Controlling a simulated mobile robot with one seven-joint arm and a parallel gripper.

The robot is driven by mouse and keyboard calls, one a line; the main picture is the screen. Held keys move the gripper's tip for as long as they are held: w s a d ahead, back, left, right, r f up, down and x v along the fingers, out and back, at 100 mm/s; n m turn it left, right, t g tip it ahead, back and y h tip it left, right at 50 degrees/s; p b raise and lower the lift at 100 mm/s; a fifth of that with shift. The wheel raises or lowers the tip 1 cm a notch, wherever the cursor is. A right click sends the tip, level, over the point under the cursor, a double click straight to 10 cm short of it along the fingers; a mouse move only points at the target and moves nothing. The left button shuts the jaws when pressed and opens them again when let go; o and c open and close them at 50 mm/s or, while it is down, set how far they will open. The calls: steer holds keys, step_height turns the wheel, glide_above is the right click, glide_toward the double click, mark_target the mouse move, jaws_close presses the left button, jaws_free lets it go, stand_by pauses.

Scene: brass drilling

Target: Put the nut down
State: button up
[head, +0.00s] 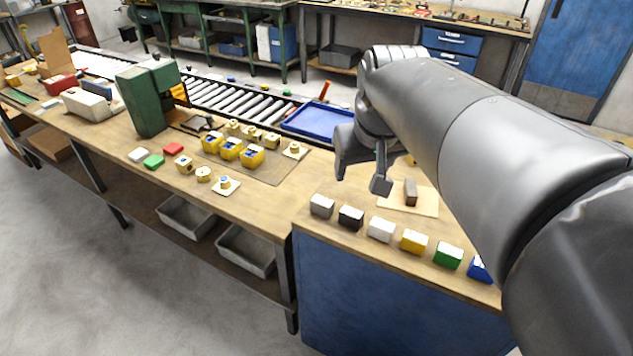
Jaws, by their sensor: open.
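My gripper (361,178) hangs above the right end of the bench, open, with no nut visible between its fingers. Several small brass pieces stand on the wooden bench to its left. One sits on a white card (294,151) near the blue tray. Another brass piece with a blue spot (225,183) sits on a second white card, beside a round brass piece (203,174) and a blocky brass piece (184,164). More brass pieces (251,133) stand behind the yellow blocks. Which piece is the nut is too small to tell. My arm hides part of the bench.
Yellow blocks with blue tops (231,149) stand mid-bench near a green drill press (141,100). A blue tray (318,122) lies behind. A row of coloured blocks (381,229) lines the front right edge. A brown block (410,191) stands on a pale board (427,203).

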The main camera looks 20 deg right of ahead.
steer(key=s+a+f+t, duration=0.1)
steer(key=s+a+f, duration=0.5)
steer(key=s, duration=0.3)
steer(key=shift+a+n+y, duration=0.15)
steer(key=shift+n+y, duration=0.15)
steer(key=shift+y, duration=0.1)
steer(key=shift+r, duration=0.1)
stand_by(0.5)
